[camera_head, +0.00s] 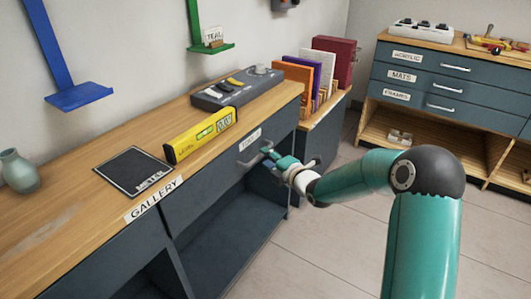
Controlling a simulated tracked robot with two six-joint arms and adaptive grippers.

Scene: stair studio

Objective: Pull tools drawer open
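The tools drawer (205,195) is a dark blue-grey front under the wooden top of the long bench. Its small white label (250,135) is too small to read surely. The drawer front looks flush with the bench, so it appears closed. A pale bar handle (247,158) sits on it below the label. My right gripper (265,152), teal and dark, is at the right end of this handle. Its fingers are small and partly overlap the handle, so I cannot tell whether they touch or grip it. My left gripper is out of view.
A green vase (18,171) stands at left. A lower cabinet with upright folders (321,75) adjoins. Open floor (310,255) lies in front.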

